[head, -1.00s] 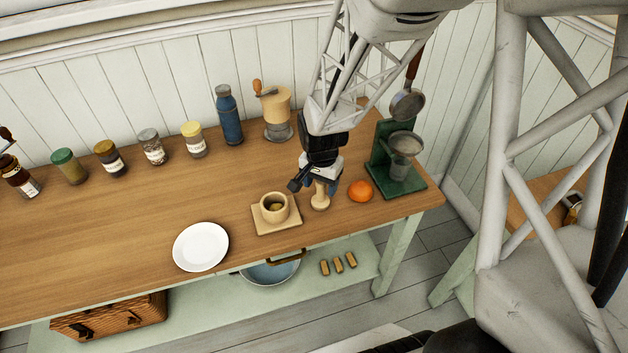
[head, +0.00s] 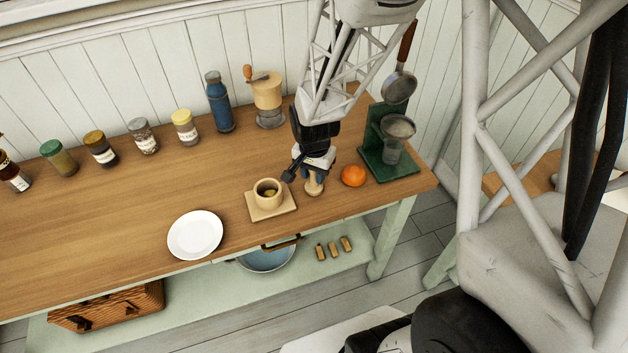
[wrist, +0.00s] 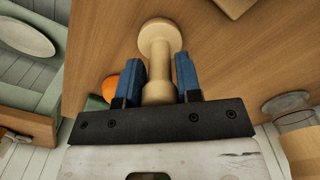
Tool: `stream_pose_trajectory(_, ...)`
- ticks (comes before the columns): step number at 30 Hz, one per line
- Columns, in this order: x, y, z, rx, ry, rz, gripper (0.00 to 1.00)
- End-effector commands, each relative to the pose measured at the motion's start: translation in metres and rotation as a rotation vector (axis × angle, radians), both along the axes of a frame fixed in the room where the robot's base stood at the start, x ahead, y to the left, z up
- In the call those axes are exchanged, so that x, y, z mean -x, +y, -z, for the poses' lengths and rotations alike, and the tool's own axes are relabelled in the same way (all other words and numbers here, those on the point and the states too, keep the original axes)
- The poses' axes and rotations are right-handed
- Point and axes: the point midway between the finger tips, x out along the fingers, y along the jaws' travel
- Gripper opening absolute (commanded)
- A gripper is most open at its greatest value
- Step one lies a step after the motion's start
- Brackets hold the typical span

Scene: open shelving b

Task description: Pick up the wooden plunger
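The wooden plunger (head: 314,186) is a pale, turned piece with a round flat foot. It stands on the wooden table between a wooden cup on a square board and an orange. My gripper (head: 313,172) is above it, pointing down. In the wrist view my gripper's blue fingers (wrist: 160,78) lie on both sides of the upper part of the plunger (wrist: 158,58), close against it, and look shut on it. The plunger's foot appears to rest on the table.
The cup (head: 267,190) on its board is just left of the plunger. The orange (head: 353,175) is close on the right, before a green stand (head: 390,170). A white plate (head: 195,235) lies further left. A grinder (head: 267,97) and jars line the back.

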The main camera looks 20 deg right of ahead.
Motion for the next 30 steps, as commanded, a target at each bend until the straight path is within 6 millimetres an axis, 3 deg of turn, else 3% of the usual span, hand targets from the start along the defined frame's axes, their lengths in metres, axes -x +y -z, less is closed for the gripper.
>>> stream_pose_trajectory(1,0.0,0.0,0.0,0.0,0.0,0.0,0.24)
stream_pose_trajectory(5,0.0,0.0,0.0,0.0,0.0,0.0,0.07)
stream_pose_trajectory(17,0.0,0.0,-0.004,0.0,0.0,0.0,0.07)
stream_pose_trajectory(28,-0.001,0.0,-0.038,0.001,-0.004,0.0,0.07)
stream_pose_trajectory(30,0.009,0.0,-0.037,0.0,-0.001,0.0,0.07)
